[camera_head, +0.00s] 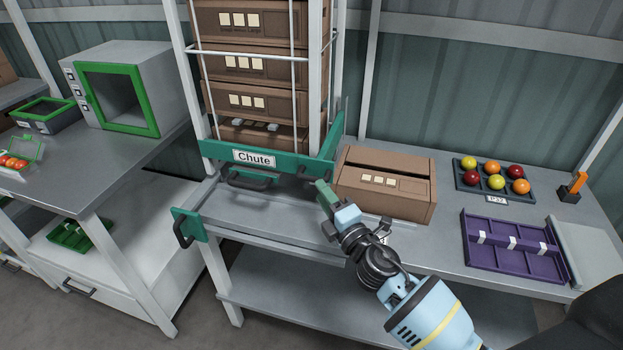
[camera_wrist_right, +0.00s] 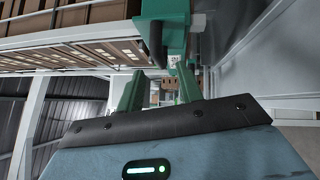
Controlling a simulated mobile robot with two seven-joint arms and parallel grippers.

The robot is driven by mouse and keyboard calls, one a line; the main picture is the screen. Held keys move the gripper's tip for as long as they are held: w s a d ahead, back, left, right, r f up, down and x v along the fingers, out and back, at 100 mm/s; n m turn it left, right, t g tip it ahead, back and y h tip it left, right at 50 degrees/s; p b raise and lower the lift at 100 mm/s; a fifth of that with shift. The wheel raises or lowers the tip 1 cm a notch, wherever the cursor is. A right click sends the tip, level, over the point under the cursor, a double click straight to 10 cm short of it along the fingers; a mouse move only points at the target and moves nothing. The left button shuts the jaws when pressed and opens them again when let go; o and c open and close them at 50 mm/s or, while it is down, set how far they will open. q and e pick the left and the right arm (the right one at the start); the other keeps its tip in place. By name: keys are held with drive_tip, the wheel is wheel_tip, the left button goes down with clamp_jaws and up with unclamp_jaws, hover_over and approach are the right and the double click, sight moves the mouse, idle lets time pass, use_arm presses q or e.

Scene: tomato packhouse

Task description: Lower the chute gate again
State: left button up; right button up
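The chute (camera_head: 323,70) is a white frame holding a stack of brown cartons (camera_head: 255,69). A green bar labelled "Chute" (camera_head: 213,150) crosses its front low down, with a dark handle (camera_head: 248,183) beneath it. The lowest carton shows partly behind the bar. I cannot tell exactly how high the gate stands. My right gripper (camera_head: 323,191) is in front of the chute, right of the handle and apart from it. In the right wrist view my right gripper (camera_wrist_right: 158,88) has its green fingers apart with nothing between them. A green part with a dark handle (camera_wrist_right: 155,40) is above them. My left gripper is not in view.
A carton (camera_head: 410,207) lies on the table right of the chute, close to my right gripper. Farther right are a fruit tray (camera_head: 493,197), a purple divided tray (camera_head: 480,262) and an orange-topped item (camera_head: 577,184). A green-framed machine (camera_head: 146,128) stands left. A green-ended slide with a handle (camera_head: 187,232) juts out front-left.

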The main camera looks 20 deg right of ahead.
sight(311, 179)
drive_tip(key=shift+x, duration=3.1)
drive_tip(key=shift+c, duration=0.4)
clamp_jaws()
